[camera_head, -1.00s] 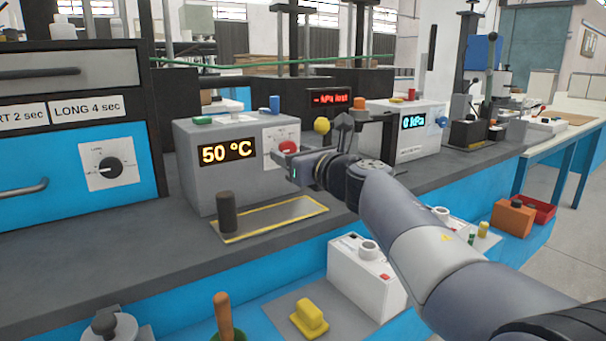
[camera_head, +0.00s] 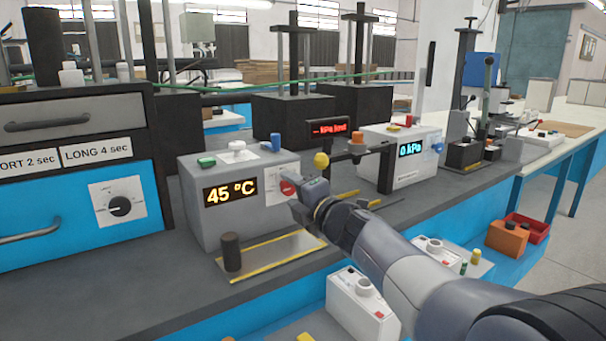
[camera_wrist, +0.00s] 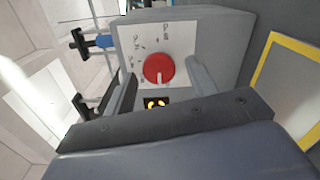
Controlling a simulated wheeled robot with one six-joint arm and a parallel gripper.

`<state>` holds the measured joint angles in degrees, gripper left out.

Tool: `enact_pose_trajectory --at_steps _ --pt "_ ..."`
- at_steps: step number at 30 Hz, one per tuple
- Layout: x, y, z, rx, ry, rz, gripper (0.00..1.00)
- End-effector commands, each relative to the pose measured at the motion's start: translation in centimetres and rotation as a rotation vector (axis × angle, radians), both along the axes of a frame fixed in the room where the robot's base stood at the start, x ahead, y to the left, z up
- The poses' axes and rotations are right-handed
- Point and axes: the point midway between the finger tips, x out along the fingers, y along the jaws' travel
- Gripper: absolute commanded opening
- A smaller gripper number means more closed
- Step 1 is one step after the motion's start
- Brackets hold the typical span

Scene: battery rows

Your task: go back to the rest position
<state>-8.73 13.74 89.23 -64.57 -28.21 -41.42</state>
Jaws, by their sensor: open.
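My gripper (camera_head: 298,196) is open in front of the grey box (camera_head: 198,228), whose display (camera_head: 229,191) reads 45 °C. The box's red knob (camera_head: 287,187) is partly covered by my gripper in the head view. In the wrist view the knob (camera_wrist: 158,68) shows whole, with its white mark pointing down in the picture. It lies ahead between the two spread fingers (camera_wrist: 164,88), with space on either side. The fingers hold nothing. How far their tips are from the box front is hard to tell.
A yellow-edged plate (camera_head: 268,258) with a dark cylinder (camera_head: 231,252) lies before the box. A white box with buttons (camera_head: 362,305) sits below my arm.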

Motion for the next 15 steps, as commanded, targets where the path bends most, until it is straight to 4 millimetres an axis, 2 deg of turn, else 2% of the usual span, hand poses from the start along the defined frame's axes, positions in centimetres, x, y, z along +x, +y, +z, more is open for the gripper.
enact_pose_trajectory --at_steps 9,15 --pt "0.00 0.02 0.50 0.316 0.214 0.000 0.54" --pt "0.01 0.01 0.32 0.430 0.291 0.001 0.54"
